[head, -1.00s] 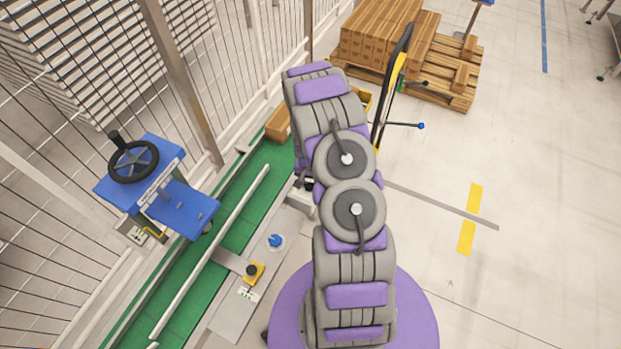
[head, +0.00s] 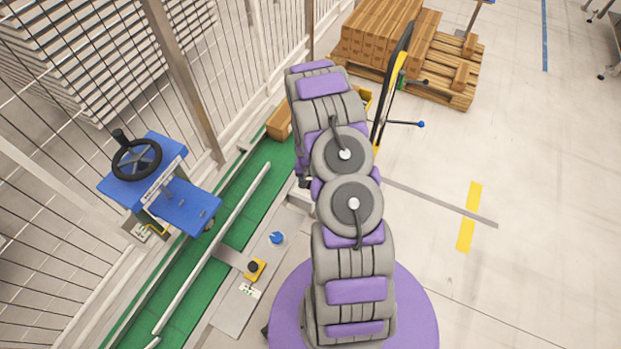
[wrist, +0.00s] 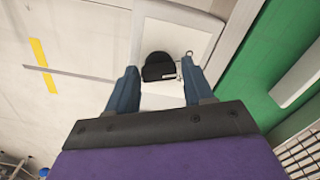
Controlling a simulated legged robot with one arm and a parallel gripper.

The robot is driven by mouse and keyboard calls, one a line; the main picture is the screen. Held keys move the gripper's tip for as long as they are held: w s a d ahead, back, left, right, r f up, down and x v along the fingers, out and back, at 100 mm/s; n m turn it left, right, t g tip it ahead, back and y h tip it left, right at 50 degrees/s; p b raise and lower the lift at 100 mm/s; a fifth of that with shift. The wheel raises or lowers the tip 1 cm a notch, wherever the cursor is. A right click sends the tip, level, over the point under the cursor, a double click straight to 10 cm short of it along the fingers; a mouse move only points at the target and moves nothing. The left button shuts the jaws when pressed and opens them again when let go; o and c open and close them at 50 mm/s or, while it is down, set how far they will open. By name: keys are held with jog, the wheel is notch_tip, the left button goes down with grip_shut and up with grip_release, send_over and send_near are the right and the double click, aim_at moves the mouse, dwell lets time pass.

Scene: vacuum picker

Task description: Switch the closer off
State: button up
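A blue machine with a black handwheel (head: 137,160) stands over the green conveyor at the left in the head view; it may be the closer, but I cannot tell for sure. Beside the conveyor are a yellow box with a black knob (head: 255,269) and a round blue knob (head: 277,238). In the wrist view my gripper (wrist: 158,66) is open, with its two blue fingers apart and nothing between them held. Beyond the fingertips, a black rounded part (wrist: 159,68) with a small label sits on a white panel (wrist: 160,100). My gripper is hidden behind my arm in the head view.
The green conveyor (head: 185,300) has a metal guide rail (head: 215,250) along it. A wire fence runs behind it. A cardboard box (head: 280,122) lies at its far end.

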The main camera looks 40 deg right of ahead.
jog(key=shift+o, duration=1.3)
jog(key=shift+a, duration=0.15)
jog(key=shift+d, duration=0.25)
jog(key=shift+d+r, duration=0.1)
jog(key=shift+r, duration=0.15)
notch_tip(320, 180, up, 17)
jog(key=p, duration=0.2)
jog(key=shift+a, duration=0.2)
jog(key=shift+w+f, duration=0.1)
jog(key=shift+w, duration=0.05)
